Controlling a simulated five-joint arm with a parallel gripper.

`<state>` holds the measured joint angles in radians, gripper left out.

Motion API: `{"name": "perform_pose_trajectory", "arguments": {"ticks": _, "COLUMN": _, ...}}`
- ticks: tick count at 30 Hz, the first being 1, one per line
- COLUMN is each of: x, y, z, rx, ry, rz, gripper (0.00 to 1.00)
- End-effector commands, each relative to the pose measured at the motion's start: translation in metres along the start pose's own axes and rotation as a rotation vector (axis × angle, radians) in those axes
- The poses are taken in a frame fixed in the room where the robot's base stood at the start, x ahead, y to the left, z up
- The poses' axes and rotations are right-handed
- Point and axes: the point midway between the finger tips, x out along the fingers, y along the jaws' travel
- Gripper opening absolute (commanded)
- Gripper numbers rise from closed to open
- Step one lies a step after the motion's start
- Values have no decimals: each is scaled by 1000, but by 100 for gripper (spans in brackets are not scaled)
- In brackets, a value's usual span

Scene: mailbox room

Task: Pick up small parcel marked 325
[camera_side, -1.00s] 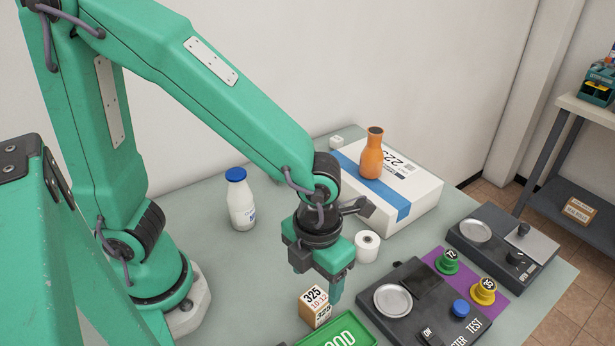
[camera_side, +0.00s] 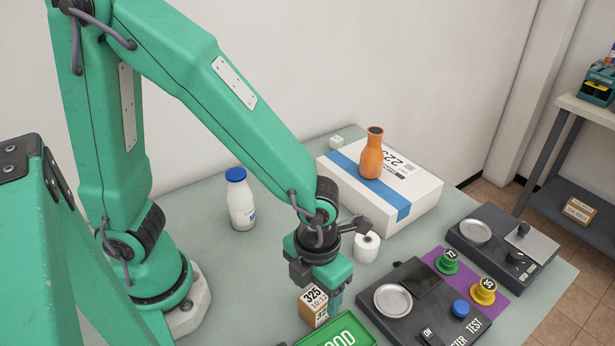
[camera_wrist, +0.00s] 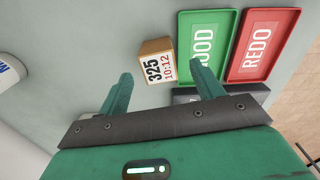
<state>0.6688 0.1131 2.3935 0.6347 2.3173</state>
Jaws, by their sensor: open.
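The small parcel marked 325 (camera_side: 313,305) is a brown box with a white label reading 325 and 10:12. It stands on the table beside the green tray. In the wrist view the parcel (camera_wrist: 157,66) lies ahead of my fingertips, between their lines. My gripper (camera_wrist: 161,70) is open and empty, its two green fingers apart. In the side view my gripper (camera_side: 331,296) points down just behind and right of the parcel, partly overlapping it. I cannot tell whether a finger touches it.
A green tray (camera_wrist: 188,57) and a red REDO tray (camera_wrist: 268,22) lie close to the parcel. A grey device (camera_side: 400,325) stands at the right. A white roll (camera_side: 366,247), a bottle (camera_side: 241,205) and a white box (camera_side: 425,208) with an orange vase (camera_side: 371,158) stand farther back.

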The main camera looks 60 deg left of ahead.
Motion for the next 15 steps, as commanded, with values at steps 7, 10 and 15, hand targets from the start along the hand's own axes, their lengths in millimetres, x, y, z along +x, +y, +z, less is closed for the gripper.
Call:
{"name": "perform_pose_trajectory", "arguments": {"ticks": 7, "x": 26, "y": 2, "z": 0, "rx": 0, "ry": 3, "rz": 3, "gripper": 66}}
{"name": "perform_pose_trajectory", "arguments": {"ticks": 10, "x": 33, "y": 2, "z": 1, "rx": 0, "ry": 2, "rz": 2, "gripper": 66}}
{"name": "perform_pose_trajectory", "arguments": {"ticks": 15, "x": 39, "y": 1, "z": 1, "rx": 0, "ry": 0, "rz": 0, "gripper": 66}}
